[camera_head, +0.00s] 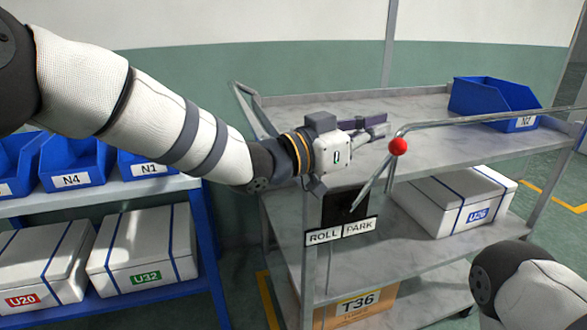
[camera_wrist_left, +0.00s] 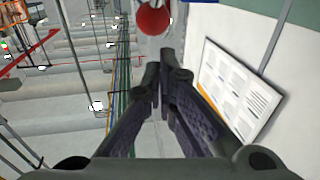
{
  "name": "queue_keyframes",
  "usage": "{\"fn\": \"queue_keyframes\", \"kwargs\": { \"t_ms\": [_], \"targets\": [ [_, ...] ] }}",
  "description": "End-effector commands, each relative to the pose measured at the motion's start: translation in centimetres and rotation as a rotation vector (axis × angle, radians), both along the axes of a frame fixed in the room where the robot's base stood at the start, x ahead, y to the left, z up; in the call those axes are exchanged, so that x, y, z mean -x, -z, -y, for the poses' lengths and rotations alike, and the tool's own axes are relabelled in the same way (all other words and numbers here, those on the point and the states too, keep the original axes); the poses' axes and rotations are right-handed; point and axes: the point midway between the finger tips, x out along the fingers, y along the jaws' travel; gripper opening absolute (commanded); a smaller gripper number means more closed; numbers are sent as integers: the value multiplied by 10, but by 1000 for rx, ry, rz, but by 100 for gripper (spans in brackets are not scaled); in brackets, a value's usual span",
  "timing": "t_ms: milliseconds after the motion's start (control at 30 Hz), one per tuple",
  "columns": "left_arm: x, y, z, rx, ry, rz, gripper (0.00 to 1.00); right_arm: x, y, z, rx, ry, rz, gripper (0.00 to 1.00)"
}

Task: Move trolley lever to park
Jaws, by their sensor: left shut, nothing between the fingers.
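The trolley lever (camera_head: 375,178) is a thin metal rod with a red ball knob (camera_head: 398,146). It rises from a dark slot plate (camera_head: 338,207) on the trolley's near end and leans to the right, towards the PARK side. The ROLL label (camera_head: 324,236) is on the left and the PARK label (camera_head: 359,227) on the right. My left gripper (camera_head: 384,124) is shut and empty, just left of and above the knob in the head view. In the left wrist view the red knob (camera_wrist_left: 153,18) shows beyond the closed fingertips (camera_wrist_left: 160,75). My right gripper is out of view.
The grey trolley (camera_head: 420,105) carries a blue N2 bin (camera_head: 490,98) on top, a white U26 box (camera_head: 455,205) below and a T36 carton (camera_head: 357,305) at the bottom. A handrail (camera_head: 470,120) runs close by the knob. A blue-framed shelf (camera_head: 205,240) stands at left.

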Motion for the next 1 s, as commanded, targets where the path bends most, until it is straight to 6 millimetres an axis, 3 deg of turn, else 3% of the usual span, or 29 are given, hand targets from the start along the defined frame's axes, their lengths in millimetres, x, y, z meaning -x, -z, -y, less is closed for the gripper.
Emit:
{"fn": "queue_keyframes", "kwargs": {
  "t_ms": [400, 1000],
  "targets": [
    [-6, 7, 20, -1, 0, -2, 0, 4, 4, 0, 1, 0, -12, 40],
    [-6, 12, 22, -8, 2, -8, 0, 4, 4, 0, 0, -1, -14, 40]
  ]
}}
